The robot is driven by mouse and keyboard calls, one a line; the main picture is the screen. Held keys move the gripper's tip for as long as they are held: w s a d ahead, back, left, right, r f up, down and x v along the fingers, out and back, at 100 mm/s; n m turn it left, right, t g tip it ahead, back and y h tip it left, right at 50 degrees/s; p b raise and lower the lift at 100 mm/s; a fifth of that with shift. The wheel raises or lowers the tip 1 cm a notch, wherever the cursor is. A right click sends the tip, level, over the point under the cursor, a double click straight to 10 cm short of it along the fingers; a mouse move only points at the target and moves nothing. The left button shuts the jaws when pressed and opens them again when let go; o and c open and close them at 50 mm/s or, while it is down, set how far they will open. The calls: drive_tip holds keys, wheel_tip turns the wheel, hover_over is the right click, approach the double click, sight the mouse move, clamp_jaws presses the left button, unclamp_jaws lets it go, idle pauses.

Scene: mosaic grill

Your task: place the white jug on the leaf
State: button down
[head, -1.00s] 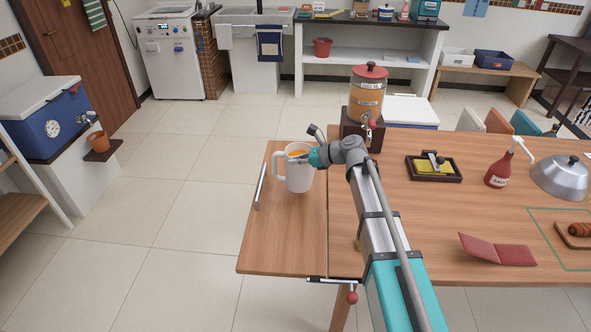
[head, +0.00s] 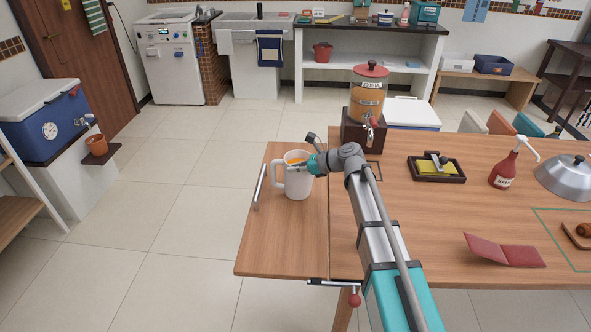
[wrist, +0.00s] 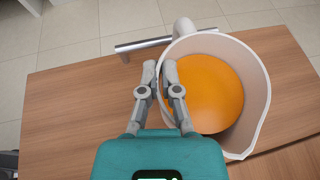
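The white jug (head: 298,182), filled with orange liquid, stands upright over the leaf (head: 275,245), the narrow wooden section at the table's left side. Its base looks on or very near the leaf. Its handle points left, away from my gripper. My gripper (head: 308,168) reaches the jug's rim from the right. In the wrist view, my gripper (wrist: 159,72) has one finger outside and one inside the jug's wall, closed about the rim. The jug (wrist: 255,110) and the leaf (wrist: 75,115) also show there. The wall between the fingertips is mostly hidden.
A metal bar (head: 260,187) lies along the leaf's left edge. A drink dispenser (head: 368,95) stands behind, on the main table. A crank with a red knob (head: 354,300) sits at the front edge. The leaf's front part is clear.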

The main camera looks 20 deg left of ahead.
drive_tip(key=c, duration=0.8)
unclamp_jaws()
drive_tip(key=p+v, duration=0.4)
drive_tip(key=v, duration=0.8)
drive_tip(key=shift+p, duration=0.4)
drive_tip(key=s+d+f+n+h, duration=0.3)
drive_tip(key=s+d+n+h, duration=0.1)
drive_tip(key=d, duration=0.6)
drive_tip(key=s+d+f+n+h, duration=0.4)
drive_tip(key=s+d+n, duration=0.3)
drive_tip(key=d, duration=0.3)
drive_tip(key=s+d+f+n+h, duration=0.4)
drive_tip(key=s+d+n+h, duration=0.1)
drive_tip(key=d, duration=0.6)
drive_tip(key=shift+s+n, duration=0.6)
drive_tip(key=shift+s, duration=0.2)
